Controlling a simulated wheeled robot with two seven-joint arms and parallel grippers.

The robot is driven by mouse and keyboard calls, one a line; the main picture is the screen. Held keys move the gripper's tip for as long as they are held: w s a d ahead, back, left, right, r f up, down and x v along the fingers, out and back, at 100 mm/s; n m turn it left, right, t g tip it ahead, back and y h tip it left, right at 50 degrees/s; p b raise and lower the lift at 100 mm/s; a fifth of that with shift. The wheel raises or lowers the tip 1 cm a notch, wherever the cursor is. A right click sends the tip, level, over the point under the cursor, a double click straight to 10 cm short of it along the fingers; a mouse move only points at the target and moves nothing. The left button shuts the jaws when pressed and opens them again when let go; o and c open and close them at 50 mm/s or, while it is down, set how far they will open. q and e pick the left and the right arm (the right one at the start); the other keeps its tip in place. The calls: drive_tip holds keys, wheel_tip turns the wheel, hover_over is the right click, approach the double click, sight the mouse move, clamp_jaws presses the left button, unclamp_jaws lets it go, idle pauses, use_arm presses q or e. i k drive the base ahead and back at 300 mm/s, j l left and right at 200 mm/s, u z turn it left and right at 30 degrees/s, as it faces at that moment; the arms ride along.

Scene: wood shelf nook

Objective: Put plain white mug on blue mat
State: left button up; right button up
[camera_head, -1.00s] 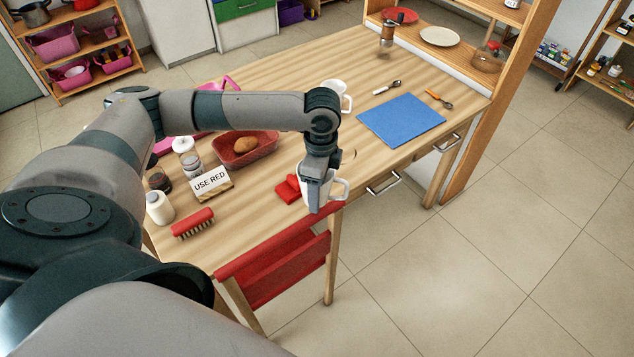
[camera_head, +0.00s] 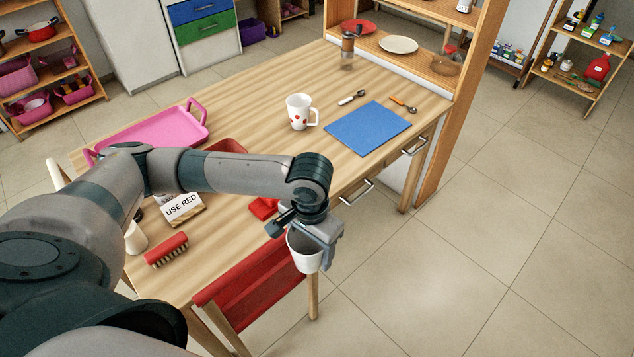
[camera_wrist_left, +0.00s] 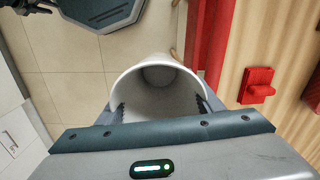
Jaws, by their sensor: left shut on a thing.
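The blue mat (camera_head: 367,128) lies flat and bare on the table, up and to the right of the gripper. A second white mug with red spots (camera_head: 298,112) stands upright left of the mat. My right gripper is not in view.
Spoons (camera_head: 352,97) lie behind the mat. A red block (camera_head: 264,208), a brush (camera_head: 166,250), a "USE RED" sign (camera_head: 182,208) and a pink tray (camera_head: 165,130) are on the table. Drawer handles (camera_head: 357,193) stick out at the front edge. The wood shelf (camera_head: 455,120) stands at the right end.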

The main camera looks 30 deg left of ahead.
sight(371, 128)
drive_tip(key=i+l, duration=0.15)
drive_tip(key=i, duration=0.45)
drive_tip(key=i+l, duration=0.15)
drive_tip(key=i, duration=0.45)
drive_tip(key=i+l, duration=0.1)
drive_tip(key=i, duration=0.5)
drive_tip(key=i+l, duration=0.15)
drive_tip(key=i, duration=0.45)
drive_tip(key=u, duration=1.25)
